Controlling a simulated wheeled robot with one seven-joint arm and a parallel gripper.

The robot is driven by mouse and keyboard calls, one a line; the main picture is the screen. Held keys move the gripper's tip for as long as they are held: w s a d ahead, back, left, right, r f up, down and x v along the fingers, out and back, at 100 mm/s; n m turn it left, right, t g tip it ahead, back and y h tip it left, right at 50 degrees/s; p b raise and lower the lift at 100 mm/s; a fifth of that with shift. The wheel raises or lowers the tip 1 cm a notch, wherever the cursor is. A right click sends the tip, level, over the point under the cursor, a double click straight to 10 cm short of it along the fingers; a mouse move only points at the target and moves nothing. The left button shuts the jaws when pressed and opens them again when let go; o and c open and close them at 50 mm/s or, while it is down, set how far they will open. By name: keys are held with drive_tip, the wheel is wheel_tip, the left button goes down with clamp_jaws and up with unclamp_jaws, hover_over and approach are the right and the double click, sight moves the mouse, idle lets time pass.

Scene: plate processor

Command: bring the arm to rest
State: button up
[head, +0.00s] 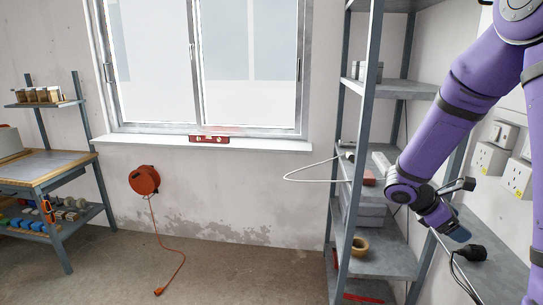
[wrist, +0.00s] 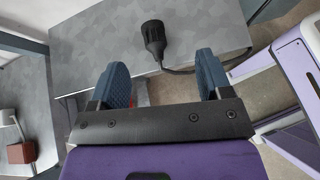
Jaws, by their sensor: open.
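My purple arm reaches down on the right side of the head view, and my gripper (head: 458,234) hangs at its end near the shelf by the right wall. In the wrist view my gripper (wrist: 160,75) shows two blue padded fingers spread wide apart. Nothing is between them. A black plug (wrist: 154,38) with a cable lies on the grey surface beyond the fingertips, apart from them. The plug also shows in the head view (head: 472,252), just right of the gripper.
A grey metal shelf unit (head: 357,150) stands close left of my arm, with a tape roll (head: 360,246) on it. White sockets (head: 490,158) are on the right wall. A workbench (head: 45,168) stands far left. An orange cable reel (head: 144,180) hangs below the window. The middle floor is mostly clear.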

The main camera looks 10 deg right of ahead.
drive_tip(key=s+a+r+m+t+y, duration=0.8)
drive_tip(key=s+a+r+m+y, duration=0.3)
drive_tip(key=s+a+r, duration=0.8)
drive_tip(key=shift+a+m, duration=0.6)
drive_tip(key=shift+m, duration=0.6)
drive_tip(key=shift+s, duration=0.1)
drive_tip(key=shift+c, duration=0.5)
